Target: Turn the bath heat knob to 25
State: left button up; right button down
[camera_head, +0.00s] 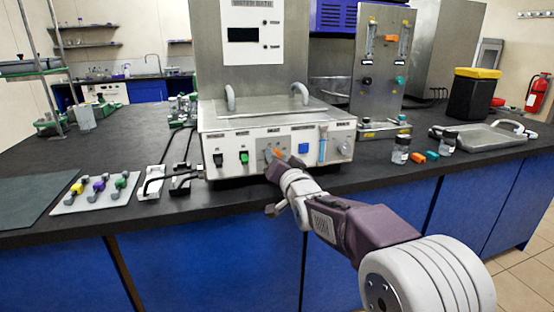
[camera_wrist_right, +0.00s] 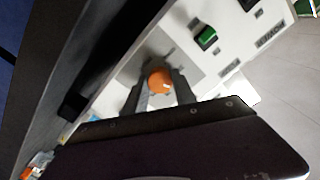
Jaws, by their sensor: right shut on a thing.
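The water bath unit (camera_head: 222,143) stands on the dark bench, with its control panel facing me. The orange heat knob (camera_head: 277,152) sits mid-panel on a grey plate. My right gripper (camera_head: 272,160) reaches the panel from the front right. In the right wrist view its two fingers stand on either side of the round orange knob (camera_wrist_right: 159,81), shut on it. The dial marks around the knob are too small to read. The dark display (camera_head: 242,35) above the bath shows no readable number. My left gripper is not in view.
On the panel, a green switch (camera_head: 243,157) and a black switch (camera_head: 218,160) lie left of the knob, a blue button (camera_head: 304,148) right. Small jars (camera_head: 401,149) and a metal tray (camera_head: 478,137) stand right. Coloured tools lie on a white mat (camera_head: 72,206) at left.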

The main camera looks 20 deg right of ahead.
jog(key=c, duration=1)
grip_release()
jog(key=s+p, duration=0.1)
jog(key=s, duration=0.8)
jog(key=shift+d, duration=0.15)
